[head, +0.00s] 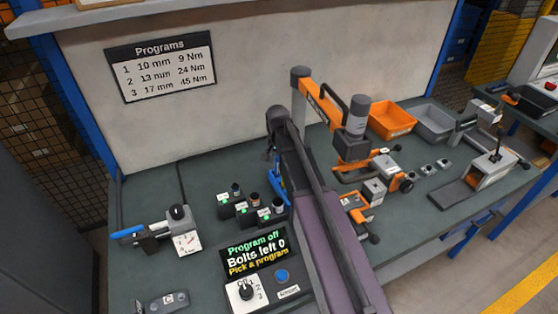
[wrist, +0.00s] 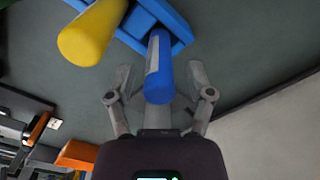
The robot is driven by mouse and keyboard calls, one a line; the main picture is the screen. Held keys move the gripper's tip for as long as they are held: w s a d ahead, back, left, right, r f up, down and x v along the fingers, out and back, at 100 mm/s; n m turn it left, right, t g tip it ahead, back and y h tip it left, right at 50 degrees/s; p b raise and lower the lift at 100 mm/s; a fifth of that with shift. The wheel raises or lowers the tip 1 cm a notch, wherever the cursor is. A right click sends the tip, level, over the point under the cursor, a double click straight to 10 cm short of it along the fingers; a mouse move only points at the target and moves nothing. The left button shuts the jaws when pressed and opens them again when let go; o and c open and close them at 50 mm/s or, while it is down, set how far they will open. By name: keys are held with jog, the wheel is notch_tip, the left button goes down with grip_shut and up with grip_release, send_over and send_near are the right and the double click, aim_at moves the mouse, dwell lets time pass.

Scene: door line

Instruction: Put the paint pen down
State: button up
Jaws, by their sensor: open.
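A blue cylinder with a pale label strip, which looks like the paint pen (wrist: 159,80), stands in a blue holder (wrist: 178,22) in the wrist view. My gripper (wrist: 160,85) is open, with one finger on each side of the blue pen and visible gaps between. A thicker yellow cylinder (wrist: 90,35) stands beside it at the upper left. In the head view the blue holder (head: 277,187) shows partly behind my arm. My arm hides the pen there.
A control box with a screen (head: 255,253) and several sockets in dark blocks (head: 245,215) are left of my arm. An orange-jointed tool arm (head: 352,148), an orange bin (head: 391,119) and a grey bin (head: 433,121) are to the right. A panel wall (head: 240,70) stands behind the bench.

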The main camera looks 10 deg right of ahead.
jog(key=shift+r+p, duration=5.7)
jog(key=shift+r, duration=0.1)
jog(key=s+n, duration=0.6)
jog(key=s, duration=1.3)
jog(key=shift+d+n, duration=0.25)
jog(key=shift+n, duration=0.15)
jog(key=shift+s, duration=0.1)
